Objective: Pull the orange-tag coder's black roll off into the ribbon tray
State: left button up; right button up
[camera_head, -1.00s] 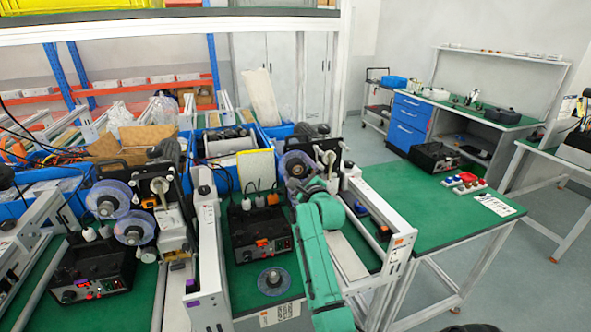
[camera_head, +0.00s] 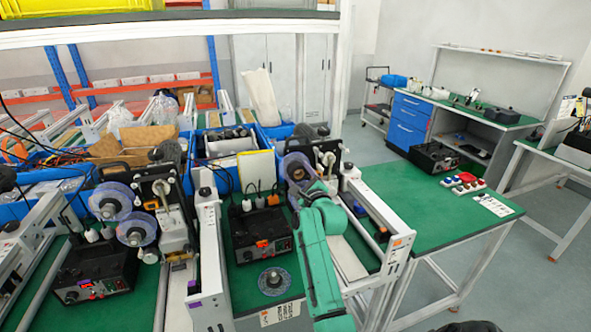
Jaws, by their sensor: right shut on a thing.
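The coder with the orange tag (camera_head: 400,243) stands right of centre, on a white rail frame. Its dark roll with a clear purplish disc (camera_head: 294,164) is at the coder's upper left. My right gripper (camera_head: 305,184), on a green arm from below, is shut at the lower edge of this roll; the arm partly hides the contact. I cannot tell whether the roll is still on its spindle. A blue tray (camera_head: 268,146) behind the coders holds several dark rolls and a pale box; I cannot tell for certain that it is the ribbon tray. My left gripper is not in view.
A second coder with two clear-disc reels (camera_head: 110,201) and a purple tag (camera_head: 193,287) stands at left. Black control boxes (camera_head: 262,237) sit on the green benches. A clear disc (camera_head: 274,281) lies in front. The right green bench (camera_head: 425,212) is mostly clear.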

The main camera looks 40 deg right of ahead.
jog(key=shift+p+v, duration=1.15)
jog(key=shift+v, duration=0.9)
